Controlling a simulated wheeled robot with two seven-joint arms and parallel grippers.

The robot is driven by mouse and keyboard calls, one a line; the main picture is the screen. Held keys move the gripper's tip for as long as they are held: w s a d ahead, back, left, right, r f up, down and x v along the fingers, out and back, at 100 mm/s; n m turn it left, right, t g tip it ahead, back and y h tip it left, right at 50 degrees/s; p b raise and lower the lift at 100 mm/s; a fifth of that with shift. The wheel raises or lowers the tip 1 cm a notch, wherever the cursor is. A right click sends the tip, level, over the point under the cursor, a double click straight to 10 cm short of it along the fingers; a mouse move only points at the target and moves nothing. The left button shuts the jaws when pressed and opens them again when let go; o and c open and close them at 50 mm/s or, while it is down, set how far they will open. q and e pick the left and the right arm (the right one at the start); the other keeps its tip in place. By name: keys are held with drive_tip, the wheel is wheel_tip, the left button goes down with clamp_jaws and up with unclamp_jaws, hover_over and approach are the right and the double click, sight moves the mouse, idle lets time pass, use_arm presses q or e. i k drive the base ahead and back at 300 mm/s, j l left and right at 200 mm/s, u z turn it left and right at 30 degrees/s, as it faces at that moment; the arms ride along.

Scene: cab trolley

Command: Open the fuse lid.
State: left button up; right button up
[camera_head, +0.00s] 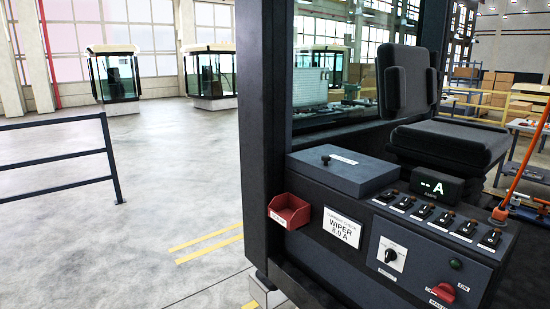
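The fuse lid (352,172) is a flat grey-blue cover on a box at the left end of the dark console. It lies shut, with a small dark knob (326,159) near its far left part and a small pale label on top. The inside of the box is hidden. Neither of my grippers shows in the head view.
A red bin (289,211) hangs on the console's left side, beside a "WIPER 8.0 A" card (342,228). A lit display (437,186), several switches and a red knob (443,292) sit to the right. A dark cab post (262,130) stands left of the lid.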

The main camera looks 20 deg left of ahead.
sight(356, 175)
drive_tip(key=u, duration=0.2)
drive_tip(key=i+j+z, duration=0.2)
drive_tip(key=i+j, duration=0.15)
drive_tip(key=i+j+z, duration=0.2)
drive_tip(key=j, duration=0.4)
drive_tip(key=i, duration=0.1)
